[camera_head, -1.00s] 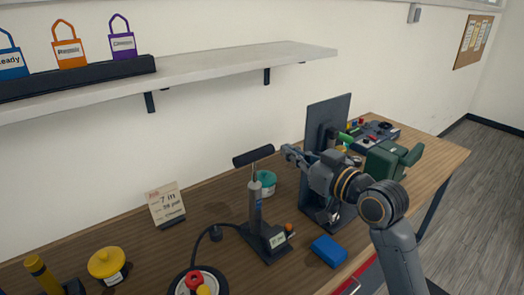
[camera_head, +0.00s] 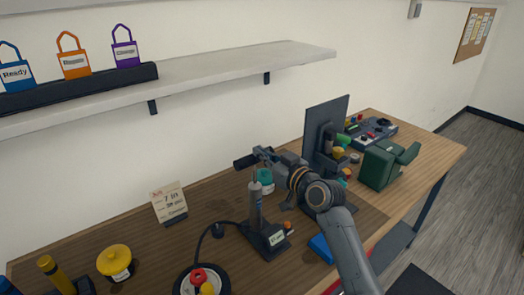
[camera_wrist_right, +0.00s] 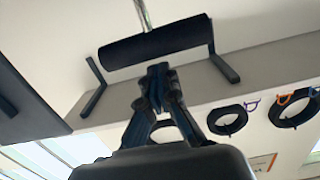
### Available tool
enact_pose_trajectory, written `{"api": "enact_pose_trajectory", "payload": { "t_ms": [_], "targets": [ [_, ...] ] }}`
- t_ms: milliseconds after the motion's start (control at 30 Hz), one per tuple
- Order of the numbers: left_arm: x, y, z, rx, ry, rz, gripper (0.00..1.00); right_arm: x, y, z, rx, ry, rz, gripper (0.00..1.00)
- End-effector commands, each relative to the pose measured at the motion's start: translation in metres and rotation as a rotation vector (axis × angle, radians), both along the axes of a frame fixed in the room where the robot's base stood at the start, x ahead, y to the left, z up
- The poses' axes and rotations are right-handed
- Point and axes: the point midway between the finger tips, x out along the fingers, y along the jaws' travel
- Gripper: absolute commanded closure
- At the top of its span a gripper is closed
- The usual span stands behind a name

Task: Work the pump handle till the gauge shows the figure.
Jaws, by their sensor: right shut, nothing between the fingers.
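The pump (camera_head: 256,205) stands upright on the workbench, with a black T-bar handle (camera_head: 243,163) at its top. My right gripper (camera_head: 262,153) is shut and empty at the bar; in the head view it covers the bar's right part. In the right wrist view the handle (camera_wrist_right: 155,42) lies across, just beyond my closed fingertips (camera_wrist_right: 158,72); I cannot tell whether they touch it. A pale label or display (camera_head: 277,238) on the pump's foot is too small to read. A card (camera_head: 169,202) on the bench shows "7 in" and a blurred second line. My left gripper is not in view.
A hose runs from the pump to a wheel (camera_head: 184,290) at the front. A blue block (camera_head: 320,248) lies right of the pump, a teal-lidded jar (camera_head: 265,179) behind it. A dark upright panel (camera_head: 326,125) and green vise (camera_head: 380,165) stand further right. The shelf (camera_head: 220,70) hangs above.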

Motion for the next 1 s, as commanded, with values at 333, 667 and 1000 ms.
{"api": "enact_pose_trajectory", "payload": {
  "t_ms": [333,667,1000],
  "targets": [
    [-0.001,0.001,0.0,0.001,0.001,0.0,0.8,0.0,0.0,-0.002,0.0,-0.001,0.0,1.0],
    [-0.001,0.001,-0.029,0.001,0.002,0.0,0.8,0.0,0.0,-0.034,-0.004,0.001,0.0,1.0],
    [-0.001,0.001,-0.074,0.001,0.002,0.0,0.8,0.0,0.0,-0.088,-0.004,0.004,0.001,1.0]
  ]
}}
